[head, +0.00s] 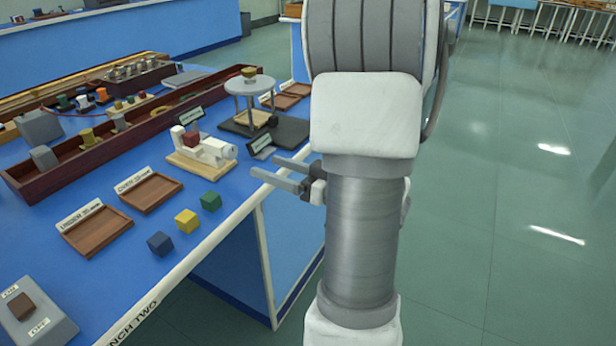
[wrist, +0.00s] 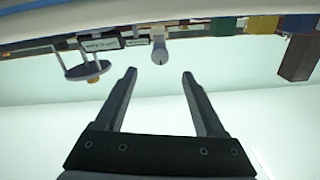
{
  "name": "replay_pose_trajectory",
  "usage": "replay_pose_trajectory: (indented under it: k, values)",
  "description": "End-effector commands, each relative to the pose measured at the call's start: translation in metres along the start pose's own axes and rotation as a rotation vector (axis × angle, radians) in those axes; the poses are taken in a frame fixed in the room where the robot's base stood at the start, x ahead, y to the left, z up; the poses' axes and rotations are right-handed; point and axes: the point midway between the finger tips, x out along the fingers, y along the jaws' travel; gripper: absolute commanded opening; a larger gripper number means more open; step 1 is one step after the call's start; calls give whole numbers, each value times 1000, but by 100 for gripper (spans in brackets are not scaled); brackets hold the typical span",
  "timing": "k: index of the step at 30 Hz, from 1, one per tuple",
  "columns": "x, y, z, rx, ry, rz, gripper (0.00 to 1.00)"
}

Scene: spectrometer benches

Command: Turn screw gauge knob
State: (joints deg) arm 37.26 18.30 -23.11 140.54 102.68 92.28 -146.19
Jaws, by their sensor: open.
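The screw gauge (head: 205,151) is a white device on a light wooden base, near the front edge of the blue bench. A dark red block (head: 191,139) sits at its frame. The knob (head: 229,152) is the pale round end facing right, towards my gripper. In the wrist view, which is upside down, the knob (wrist: 159,50) shows end-on beyond the fingers, centred between them. My gripper (head: 264,166) is open and empty, just off the bench edge to the right of the knob. Its two fingers (wrist: 159,73) are apart and do not touch the knob.
A round-topped stand (head: 254,84) and a small label (head: 262,145) are close behind the gauge. Green (head: 211,201), yellow (head: 186,220) and blue (head: 160,243) cubes lie along the front edge, with wooden trays (head: 150,192) behind. Open floor lies to the right.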

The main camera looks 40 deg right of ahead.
Motion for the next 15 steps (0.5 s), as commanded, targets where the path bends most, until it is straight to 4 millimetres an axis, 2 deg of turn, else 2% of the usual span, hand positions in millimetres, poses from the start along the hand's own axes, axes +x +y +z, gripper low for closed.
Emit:
replay_pose_trajectory:
  k: [1,6,10,15]
  values:
    - [-14,2,-1,0,1,7,72]
    - [-50,1,0,1,0,6,72]
    - [-69,1,0,-1,0,4,72]
    - [-81,0,0,0,0,1,72]
